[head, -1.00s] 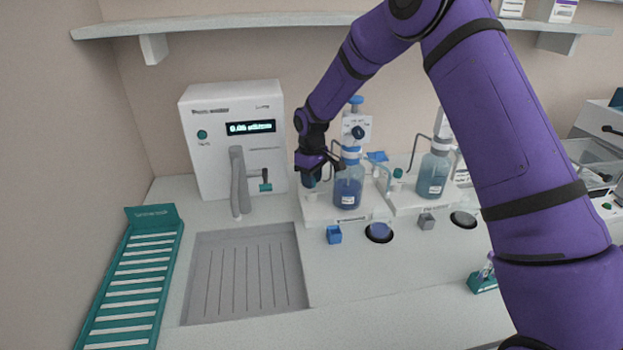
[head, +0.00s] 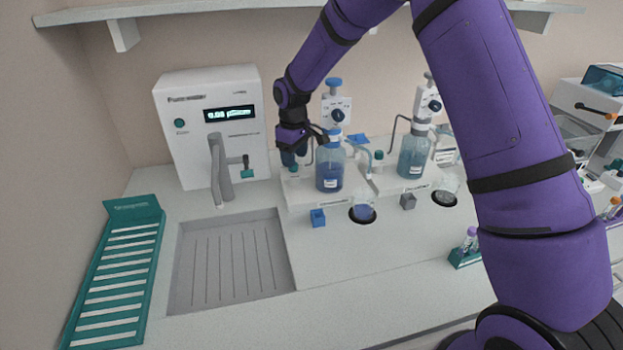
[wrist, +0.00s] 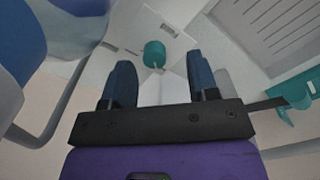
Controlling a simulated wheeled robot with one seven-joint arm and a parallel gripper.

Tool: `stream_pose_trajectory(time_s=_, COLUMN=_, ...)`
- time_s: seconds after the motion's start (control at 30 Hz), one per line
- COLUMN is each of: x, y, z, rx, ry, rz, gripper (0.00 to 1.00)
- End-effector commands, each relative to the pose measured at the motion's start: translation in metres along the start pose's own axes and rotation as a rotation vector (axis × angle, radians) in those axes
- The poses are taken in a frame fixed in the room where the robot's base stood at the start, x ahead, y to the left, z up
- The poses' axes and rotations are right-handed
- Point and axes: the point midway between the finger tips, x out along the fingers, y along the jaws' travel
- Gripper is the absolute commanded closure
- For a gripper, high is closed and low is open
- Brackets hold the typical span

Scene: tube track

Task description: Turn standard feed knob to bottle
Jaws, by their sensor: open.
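A small teal knob (head: 293,172) stands on the white base (head: 296,198) at the left of the blue-liquid bottle (head: 329,172). I cannot read a label for it. My gripper (head: 292,158) is open, with its dark blue fingers pointing down just above this knob. In the wrist view a teal knob (wrist: 155,53) lies beyond and roughly between the spread fingers of my gripper (wrist: 161,78), apart from both. A second teal knob (head: 378,157) stands by the right-hand bottle (head: 412,157).
A white water unit (head: 205,140) with a lit display, a grey spout and a teal lever stands at left. A recessed sink (head: 232,260) lies in front.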

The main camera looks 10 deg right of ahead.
Motion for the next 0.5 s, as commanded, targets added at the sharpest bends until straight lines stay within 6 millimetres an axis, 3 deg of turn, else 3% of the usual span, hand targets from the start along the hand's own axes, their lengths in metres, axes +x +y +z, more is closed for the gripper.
stream_pose_trajectory(time_s=0.5, x=-0.010, y=-0.065, z=0.080, rx=-0.001, ry=0.000, rz=0.001, gripper=0.46)
